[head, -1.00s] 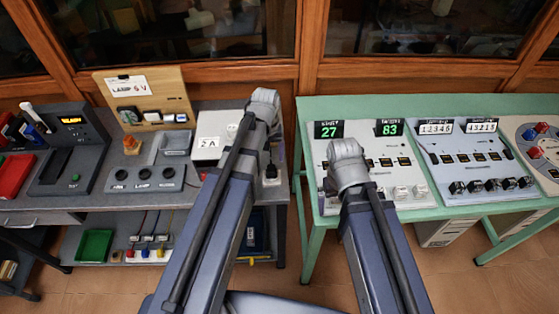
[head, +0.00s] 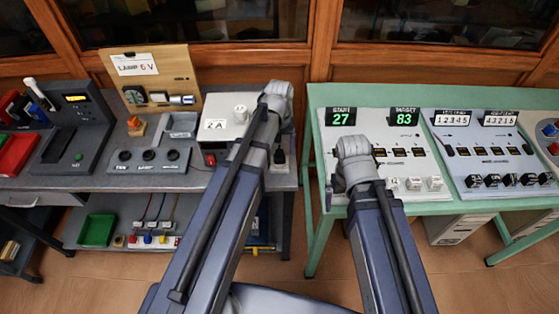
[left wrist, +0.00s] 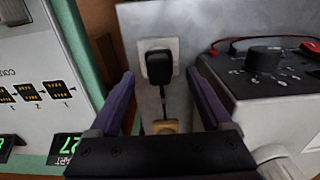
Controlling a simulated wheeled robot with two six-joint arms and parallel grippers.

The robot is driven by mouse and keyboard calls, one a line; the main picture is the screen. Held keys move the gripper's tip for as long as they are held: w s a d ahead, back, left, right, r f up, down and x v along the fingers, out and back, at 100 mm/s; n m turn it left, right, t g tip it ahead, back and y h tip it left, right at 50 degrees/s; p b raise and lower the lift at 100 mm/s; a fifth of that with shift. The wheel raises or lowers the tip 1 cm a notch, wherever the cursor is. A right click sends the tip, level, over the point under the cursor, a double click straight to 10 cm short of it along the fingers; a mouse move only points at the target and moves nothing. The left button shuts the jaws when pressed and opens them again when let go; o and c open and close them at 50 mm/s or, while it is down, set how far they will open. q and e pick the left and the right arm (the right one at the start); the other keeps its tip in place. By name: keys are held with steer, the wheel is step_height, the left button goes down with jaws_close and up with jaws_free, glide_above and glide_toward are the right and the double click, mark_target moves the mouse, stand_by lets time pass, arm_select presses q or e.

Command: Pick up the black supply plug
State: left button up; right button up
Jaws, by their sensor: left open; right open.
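No finger visibly touches the plug. In the head view a small black shape, likely the plug (head: 279,157), shows right of the left arm, at the grey bench's right end.
A white box marked 2 A (head: 218,126) stands by the left arm on the grey bench (head: 197,180). A green bench (head: 317,215) with counter panels is on the right, beyond a gap. In the left wrist view, a dark-topped unit (left wrist: 285,85) with a knob is close to the right finger.

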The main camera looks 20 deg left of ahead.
arm_select(q)
step_height(320, 180, down, 3)
steer(key=shift+r+b, duration=0.1)
steer(key=shift+b, duration=0.8)
steer(key=shift+r, duration=0.1)
arm_select(e)
step_height(320, 180, down, 3)
steer(key=shift+r, duration=0.15)
arm_select(q)
steer(key=shift+c, duration=0.4)
jaws_close()
